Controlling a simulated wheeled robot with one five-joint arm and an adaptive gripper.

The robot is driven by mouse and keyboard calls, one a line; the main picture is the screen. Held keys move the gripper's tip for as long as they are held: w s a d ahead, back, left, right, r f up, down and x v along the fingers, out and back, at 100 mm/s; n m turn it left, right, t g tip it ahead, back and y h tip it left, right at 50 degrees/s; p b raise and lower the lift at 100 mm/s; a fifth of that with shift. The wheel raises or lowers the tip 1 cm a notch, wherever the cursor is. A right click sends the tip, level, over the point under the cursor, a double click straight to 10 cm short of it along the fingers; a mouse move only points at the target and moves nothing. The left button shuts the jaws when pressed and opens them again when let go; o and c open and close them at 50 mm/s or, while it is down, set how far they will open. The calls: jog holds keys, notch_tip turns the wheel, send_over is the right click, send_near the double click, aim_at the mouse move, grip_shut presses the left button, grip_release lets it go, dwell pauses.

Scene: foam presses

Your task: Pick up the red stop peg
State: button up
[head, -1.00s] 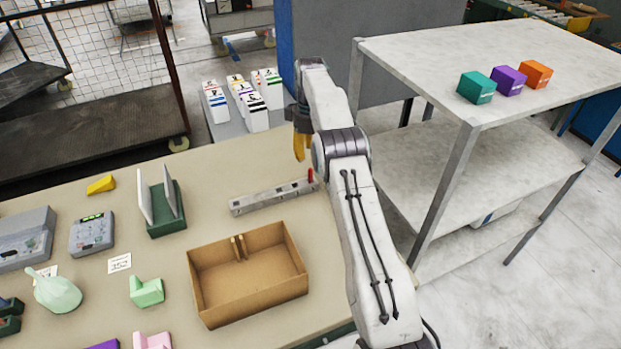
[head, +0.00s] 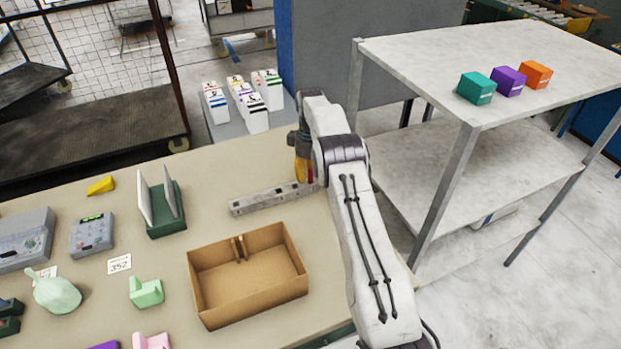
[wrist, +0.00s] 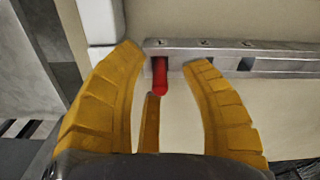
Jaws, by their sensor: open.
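The red stop peg (wrist: 160,76) stands at one end of a grey metal rail with several holes (wrist: 222,47). In the wrist view the peg is between the spread yellow fingers of my gripper (wrist: 165,75), with a gap on both sides. The gripper is open and holds nothing. In the head view my gripper (head: 303,171) is low at the right end of the rail (head: 265,200). There the peg is mostly hidden by the fingers.
An open cardboard box (head: 250,297) stands just in front of the rail. A green holder with two pale plates (head: 165,215) is to the left. A grey shelf (head: 440,60) stands right of my arm. White binders (head: 250,108) are behind the table.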

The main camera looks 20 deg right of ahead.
jog(key=shift+o, duration=0.2)
grip_shut()
dwell(0.3)
